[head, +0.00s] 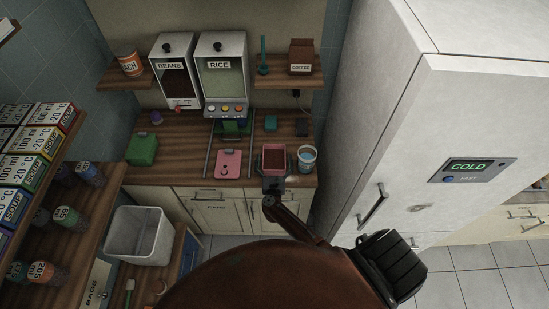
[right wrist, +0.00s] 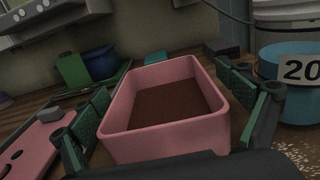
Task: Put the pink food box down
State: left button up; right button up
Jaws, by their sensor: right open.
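The pink food box (head: 274,153) is at the front right of the wooden counter, open at the top with dark brown contents inside. In the right wrist view the pink food box (right wrist: 165,137) sits between the two green-padded fingers of my right gripper (right wrist: 165,90). These fingers are spread, with one along each side of the box. The box looks upright and level on the counter; its underside is hidden. In the head view my right gripper (head: 273,177) reaches it from the front. My left gripper is not in view.
A pink lid-like piece (head: 229,164) lies left of the box. A blue container (head: 307,157) marked 20 in the wrist view stands close on its right. A green box (head: 142,149) is farther left. Dispensers (head: 222,72) stand behind; a fridge (head: 420,150) is at right.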

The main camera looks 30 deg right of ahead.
aim_at(274, 171)
jog(key=b+v, duration=0.2)
jog(key=v, duration=0.8)
jog(key=shift+s+a+b, duration=0.15)
jog(key=shift+s+b, duration=0.15)
jog(key=shift+s+a+r, duration=0.1)
jog(key=shift+s+a, duration=0.25)
jog(key=shift+s, duration=0.2)
